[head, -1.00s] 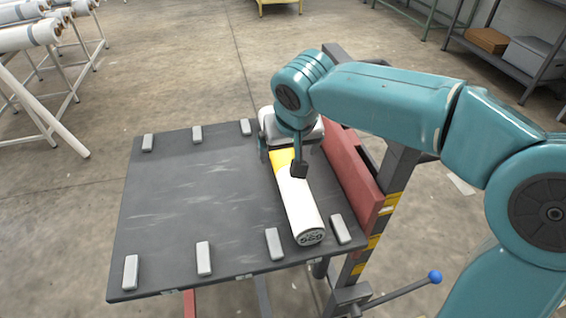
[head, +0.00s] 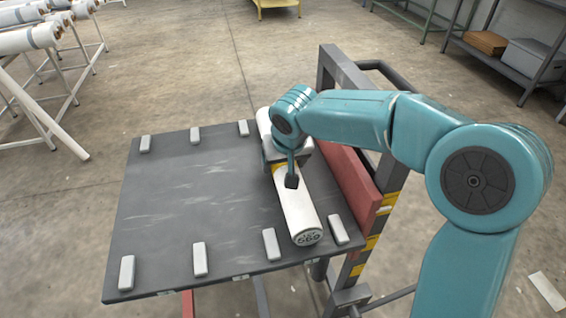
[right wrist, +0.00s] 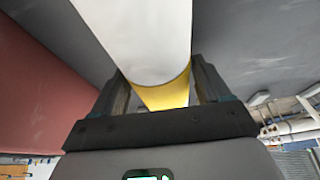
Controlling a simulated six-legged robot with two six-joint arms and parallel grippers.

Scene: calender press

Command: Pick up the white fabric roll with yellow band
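The white fabric roll (head: 298,210) lies on the dark table near its right side, its near end facing me with a dark printed mark. Its yellow band shows in the right wrist view (right wrist: 163,96); in the head view my right gripper mostly covers it. My right gripper (head: 280,172) is over the roll at the band, fingers pointing down. In the right wrist view its two fingers (right wrist: 161,85) stand apart on either side of the roll, with no firm grip visible. I cannot tell whether they touch it. My left gripper is not in view.
The dark table (head: 190,200) carries several small grey blocks along its near and far edges, one right beside the roll's near end. A red panel (head: 350,185) and a dark frame with yellow marks stand along the right. White rolls on racks (head: 30,40) stand far left.

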